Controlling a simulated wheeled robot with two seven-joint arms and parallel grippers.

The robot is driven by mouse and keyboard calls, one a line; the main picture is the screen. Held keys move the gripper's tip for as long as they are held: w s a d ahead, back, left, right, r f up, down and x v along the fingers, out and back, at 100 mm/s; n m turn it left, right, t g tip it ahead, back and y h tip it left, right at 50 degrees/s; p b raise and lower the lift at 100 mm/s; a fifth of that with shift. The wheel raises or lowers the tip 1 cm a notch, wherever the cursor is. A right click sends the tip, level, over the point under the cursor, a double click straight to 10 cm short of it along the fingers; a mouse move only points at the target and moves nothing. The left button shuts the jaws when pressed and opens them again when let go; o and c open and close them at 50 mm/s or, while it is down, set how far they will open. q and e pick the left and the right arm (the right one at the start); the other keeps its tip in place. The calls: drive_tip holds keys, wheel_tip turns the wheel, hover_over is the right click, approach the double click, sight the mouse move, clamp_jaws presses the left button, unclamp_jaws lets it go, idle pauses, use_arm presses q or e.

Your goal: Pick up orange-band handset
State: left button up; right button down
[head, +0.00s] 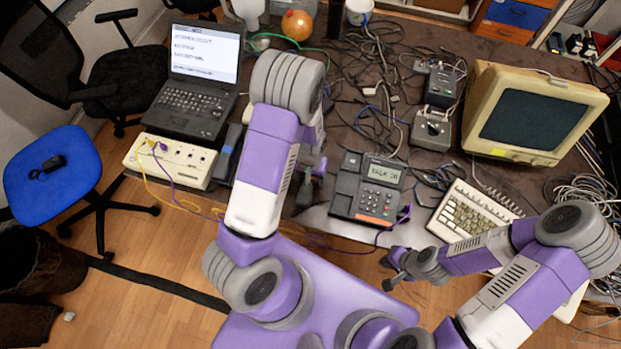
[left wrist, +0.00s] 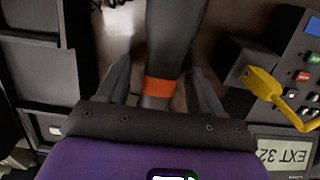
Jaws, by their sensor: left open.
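The orange-band handset (left wrist: 160,86) is dark grey with an orange band around it, in the left wrist view. It runs up the picture between the two fingers of my left gripper (left wrist: 158,72), which is open, with a finger on either side and a visible gap to each. In the head view my left gripper (head: 308,188) hangs over the front of the table, partly hidden by my own arm, and I cannot make out the orange band there. My right gripper (head: 388,273) is in front of the table edge, its fingers apart and empty.
A phone base reading EXT 32 (left wrist: 283,152) and a yellow plug (left wrist: 262,84) lie right of the handset. Loose cables (head: 360,75) cover the table behind.

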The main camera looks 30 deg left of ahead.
use_arm(q)
drive_tip(key=shift+f, duration=0.1)
drive_tip(key=c, duration=1.1)
